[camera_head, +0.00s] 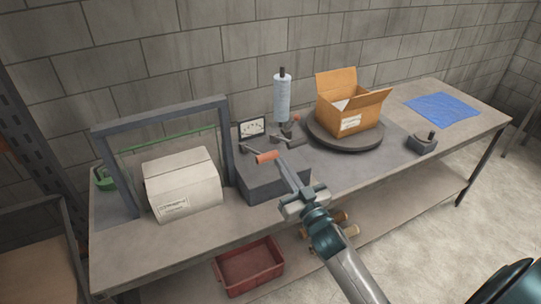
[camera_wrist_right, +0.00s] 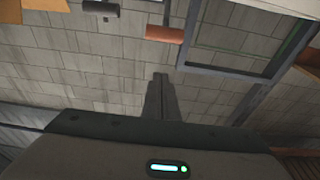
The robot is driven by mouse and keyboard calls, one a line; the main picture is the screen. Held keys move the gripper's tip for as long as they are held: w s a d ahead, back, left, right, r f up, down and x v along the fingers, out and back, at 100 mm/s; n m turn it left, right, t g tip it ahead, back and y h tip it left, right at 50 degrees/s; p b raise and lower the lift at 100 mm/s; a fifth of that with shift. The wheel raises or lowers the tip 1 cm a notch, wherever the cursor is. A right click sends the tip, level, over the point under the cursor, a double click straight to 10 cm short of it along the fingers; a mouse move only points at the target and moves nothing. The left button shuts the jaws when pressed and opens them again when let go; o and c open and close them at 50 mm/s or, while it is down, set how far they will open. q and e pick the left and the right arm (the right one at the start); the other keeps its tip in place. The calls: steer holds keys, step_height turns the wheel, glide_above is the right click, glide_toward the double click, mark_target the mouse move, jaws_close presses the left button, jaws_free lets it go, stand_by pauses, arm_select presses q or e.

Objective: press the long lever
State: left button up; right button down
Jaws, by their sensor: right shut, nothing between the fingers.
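A lever with an orange grip (camera_head: 267,157) sticks out over the grey machine block (camera_head: 262,182) on the bench; it looks like the long lever. Its orange grip also shows in the right wrist view (camera_wrist_right: 164,34), beyond my fingertips. My right gripper (camera_head: 284,166) reaches up from the lower right, its tips close to the right end of the orange grip. Its fingers are together and empty, as the right wrist view (camera_wrist_right: 159,78) also shows. I cannot tell whether they touch the lever. My left gripper is not in view.
A gauge (camera_head: 252,128) and a blue film roll (camera_head: 282,98) stand behind the block. A white box (camera_head: 182,184) sits under a grey frame (camera_head: 228,140) at left. An open carton (camera_head: 350,112) rests on a turntable at right. A red bin (camera_head: 250,268) is below.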

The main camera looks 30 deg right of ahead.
steer(key=w+r+p, duration=0.2)
steer(key=w+p, duration=0.2)
steer(key=w, duration=0.4)
steer(key=shift+f+p, duration=0.35)
steer(key=shift+f, duration=1.8)
